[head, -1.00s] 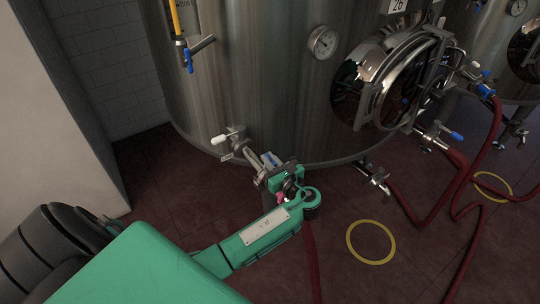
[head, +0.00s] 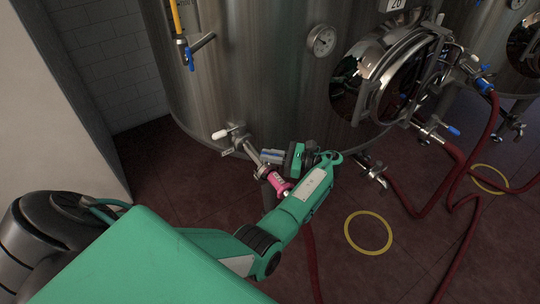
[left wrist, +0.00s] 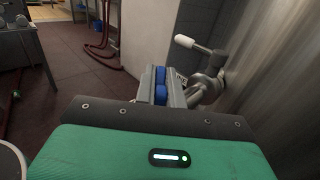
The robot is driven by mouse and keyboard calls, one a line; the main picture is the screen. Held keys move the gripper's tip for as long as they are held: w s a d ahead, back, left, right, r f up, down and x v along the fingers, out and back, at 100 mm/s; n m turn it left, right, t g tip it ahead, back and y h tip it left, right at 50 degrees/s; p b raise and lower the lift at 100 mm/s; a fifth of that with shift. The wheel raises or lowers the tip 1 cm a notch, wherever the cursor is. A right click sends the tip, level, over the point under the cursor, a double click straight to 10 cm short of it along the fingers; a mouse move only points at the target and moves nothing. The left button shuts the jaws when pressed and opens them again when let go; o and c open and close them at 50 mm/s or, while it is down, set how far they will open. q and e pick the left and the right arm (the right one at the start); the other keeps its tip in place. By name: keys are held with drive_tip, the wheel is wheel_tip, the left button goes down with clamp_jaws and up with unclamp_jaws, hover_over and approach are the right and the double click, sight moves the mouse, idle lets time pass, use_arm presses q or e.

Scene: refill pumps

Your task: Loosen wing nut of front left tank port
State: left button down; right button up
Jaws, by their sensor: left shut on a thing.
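The front left tank port shows low on the tank as a metal valve (head: 236,136) with a white handle, and a pipe runs from it down to the right. A pink fitting (head: 279,184) sits at the lower end of this pipe. My left gripper (head: 270,157) is beside the pipe, just above the pink fitting, its jaws pointing left. In the left wrist view the blue-padded fingers (left wrist: 160,86) are close together, with the valve and pipe just right of them. The fingers are shut on a small part, apparently the wing nut, which they hide. My right gripper is out of view.
The steel tank (head: 260,80) rises behind the port. Another outlet (head: 371,170) and red hoses (head: 480,150) are to the right. A yellow ring (head: 369,232) marks the floor. A white wall (head: 70,120) stands at left.

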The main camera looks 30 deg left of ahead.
use_arm(q)
drive_tip(key=shift+d+f+n+g+h, duration=0.15)
drive_tip(key=shift+n+g+h, duration=0.15)
drive_tip(key=shift+n+g, duration=0.3)
drive_tip(key=shift+n+g+h+b, duration=0.5)
drive_tip(key=shift+n+g+b, duration=0.1)
drive_tip(key=shift+g+b, duration=0.4)
drive_tip(key=shift+n+g+h, duration=0.3)
drive_tip(key=shift+g, duration=0.1)
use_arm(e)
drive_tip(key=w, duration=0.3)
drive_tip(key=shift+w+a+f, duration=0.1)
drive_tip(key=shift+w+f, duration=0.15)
use_arm(q)
drive_tip(key=shift+b, duration=0.35)
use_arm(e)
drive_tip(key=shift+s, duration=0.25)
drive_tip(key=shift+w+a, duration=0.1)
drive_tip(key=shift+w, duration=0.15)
use_arm(q)
drive_tip(key=c, duration=1.5)
unclamp_jaws()
drive_tip(key=shift+a, duration=0.2)
drive_tip(key=shift+c, duration=0.2)
drive_tip(key=shift+o, duration=0.3)
drive_tip(key=shift+s, duration=0.1)
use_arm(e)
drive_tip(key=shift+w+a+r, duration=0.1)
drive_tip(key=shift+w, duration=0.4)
